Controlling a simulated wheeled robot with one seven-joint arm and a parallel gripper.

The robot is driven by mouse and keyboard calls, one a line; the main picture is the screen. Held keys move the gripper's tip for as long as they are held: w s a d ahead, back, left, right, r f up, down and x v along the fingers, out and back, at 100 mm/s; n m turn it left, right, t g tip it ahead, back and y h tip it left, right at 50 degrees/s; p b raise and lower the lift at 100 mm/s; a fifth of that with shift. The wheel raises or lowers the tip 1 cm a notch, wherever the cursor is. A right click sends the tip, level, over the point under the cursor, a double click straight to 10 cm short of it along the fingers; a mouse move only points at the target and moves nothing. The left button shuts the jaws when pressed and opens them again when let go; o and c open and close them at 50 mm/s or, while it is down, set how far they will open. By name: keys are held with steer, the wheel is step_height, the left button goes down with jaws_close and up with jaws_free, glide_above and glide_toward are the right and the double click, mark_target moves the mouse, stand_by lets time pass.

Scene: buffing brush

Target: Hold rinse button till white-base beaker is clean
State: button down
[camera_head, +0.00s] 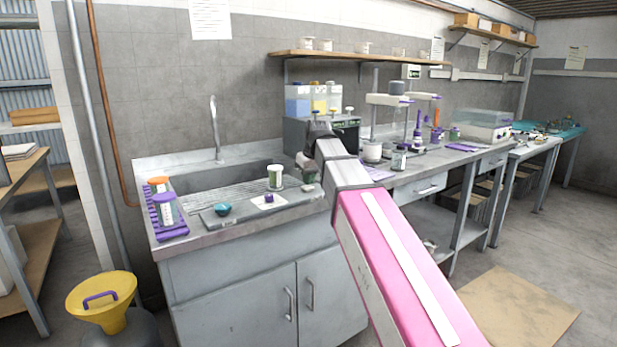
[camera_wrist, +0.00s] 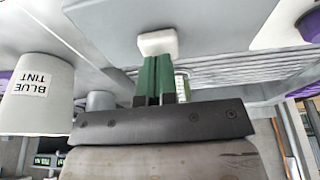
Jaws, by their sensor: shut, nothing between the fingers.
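In the wrist view a greenish-white vessel (camera_wrist: 183,78) is partly hidden behind my fingers. My gripper (camera_head: 307,176) is to the right of the cup, above the counter. In the wrist view its green fingers (camera_wrist: 154,62) are shut and empty, with their tips at a small white block (camera_wrist: 158,43), likely the rinse button. The tips seem to touch it. A small pale piece (camera_head: 307,188) shows below my gripper in the head view.
A purple rack (camera_head: 167,222) with jars stands left. A cup labelled BLUE TINT (camera_wrist: 35,105) is close to my gripper in the wrist view.

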steer(key=shift+s+f, duration=0.15)
steer(key=shift+f, duration=1.05)
steer(key=shift+s+d+f, duration=0.1)
steer(key=shift+s+f, duration=0.05)
stand_by(3.8)
stand_by(0.9)
steer(key=shift+r, duration=0.4)
steer(key=w+a+v, duration=0.1)
steer(key=v, duration=1.2)
steer(key=shift+w+r, duration=0.15)
steer(key=shift+r, duration=0.4)
